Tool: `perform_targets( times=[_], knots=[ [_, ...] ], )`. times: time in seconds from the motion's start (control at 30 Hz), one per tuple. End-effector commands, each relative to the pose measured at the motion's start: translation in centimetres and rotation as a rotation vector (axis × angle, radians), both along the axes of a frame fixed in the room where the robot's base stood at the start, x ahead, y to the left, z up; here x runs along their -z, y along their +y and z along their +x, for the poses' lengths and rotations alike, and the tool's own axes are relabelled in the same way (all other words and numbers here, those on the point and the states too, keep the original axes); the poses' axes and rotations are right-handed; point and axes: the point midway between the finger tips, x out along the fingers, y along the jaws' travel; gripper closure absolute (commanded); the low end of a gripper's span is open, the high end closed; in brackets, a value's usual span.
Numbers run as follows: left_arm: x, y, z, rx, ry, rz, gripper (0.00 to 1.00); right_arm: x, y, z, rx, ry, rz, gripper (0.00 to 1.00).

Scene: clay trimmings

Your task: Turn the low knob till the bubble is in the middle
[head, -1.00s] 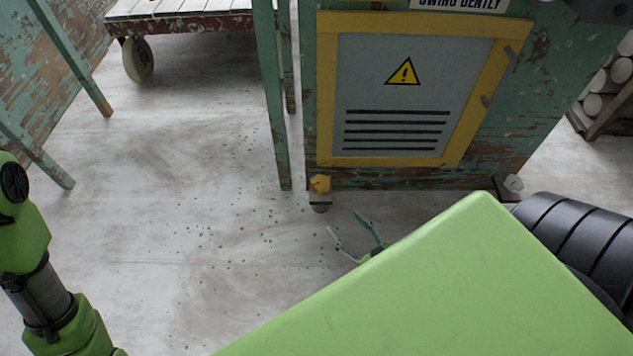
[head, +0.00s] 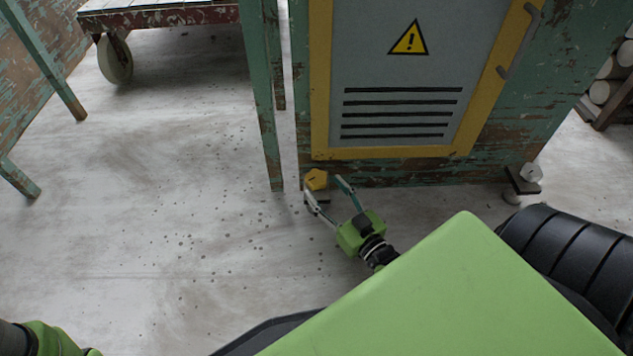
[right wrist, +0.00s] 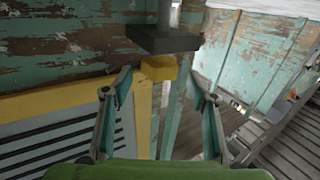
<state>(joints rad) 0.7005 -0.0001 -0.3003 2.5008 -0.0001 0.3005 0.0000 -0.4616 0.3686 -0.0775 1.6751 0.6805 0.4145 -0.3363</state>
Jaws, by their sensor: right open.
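The low knob is yellow and faceted (head: 316,179). It sits on a dark foot at the lower left corner of the green cabinet, close to the floor. My right gripper (head: 326,188) is open, with its teal fingers reaching to the knob, one on either side. In the right wrist view the knob (right wrist: 158,68) shows ahead, between the spread fingertips (right wrist: 160,78), under a dark plate. I cannot tell whether either finger touches it. No bubble or level shows in these frames. My left gripper is out of view; only part of my left arm shows.
The peeling green cabinet (head: 540,110) has a grey panel (head: 400,75) with a warning triangle and yellow frame. Another foot (head: 522,182) is at its right corner. A table leg (head: 265,120) stands close left of the knob. A wheeled cart (head: 170,17) is behind.

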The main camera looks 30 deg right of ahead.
Motion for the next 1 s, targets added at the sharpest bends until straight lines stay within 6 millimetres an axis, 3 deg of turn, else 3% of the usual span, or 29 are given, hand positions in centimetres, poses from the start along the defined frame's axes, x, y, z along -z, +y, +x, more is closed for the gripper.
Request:
perform_targets(
  times=[0.03, 0.3, 0.67, 0.7, 0.83, 1.0],
  knots=[
    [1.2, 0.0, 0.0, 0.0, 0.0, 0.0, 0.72, 0.4, 0.0, 1.1, 0.002, -0.005, 0.001, 0.47],
    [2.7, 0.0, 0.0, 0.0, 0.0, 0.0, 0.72, 0.2, -0.2, 4.5, 0.001, -0.002, 0.0, 0.47],
    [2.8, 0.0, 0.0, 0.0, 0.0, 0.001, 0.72, 0.0, -0.2, 5.0, 0.001, 0.0, 0.0, 0.47],
    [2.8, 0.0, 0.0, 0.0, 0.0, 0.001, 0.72, 0.0, -0.2, 5.0, 0.001, 0.0, 0.0, 0.49],
    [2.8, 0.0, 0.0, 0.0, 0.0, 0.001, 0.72, 0.0, -0.2, 5.0, 0.001, 0.001, 0.0, 0.83],
    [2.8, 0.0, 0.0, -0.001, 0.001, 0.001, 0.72, 0.0, -0.2, 5.0, 0.0, 0.001, -0.001, 0.86]
  ],
)
